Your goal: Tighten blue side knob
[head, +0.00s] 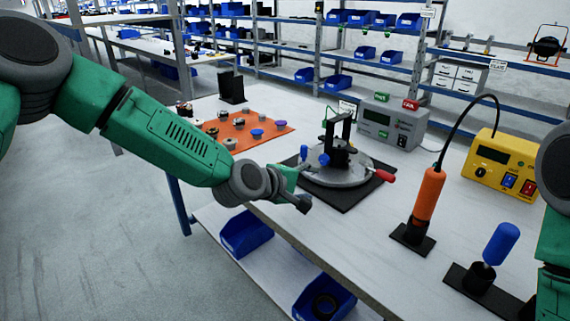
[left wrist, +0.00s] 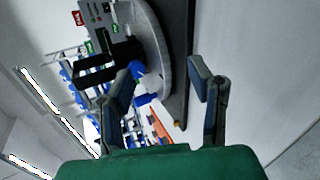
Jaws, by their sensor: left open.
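A round grey fixture (head: 350,178) stands on a black mat (head: 340,198) on the workbench. It carries a black upright clamp (head: 341,140) and a red handle (head: 384,175). Blue knobs show on its near left side, one upright (head: 304,152) and one lower (head: 323,159); I cannot tell for sure which is the side knob. My left gripper (head: 303,186) is open and empty at the fixture's left edge. My right gripper is out of view.
An orange mat (head: 243,134) with several small parts lies at the left. A grey meter (head: 390,124) stands behind the fixture. An orange screwdriver (head: 428,194), a blue-handled tool (head: 501,243) and a yellow unit (head: 500,162) stand at right. Blue bins (head: 246,234) sit below.

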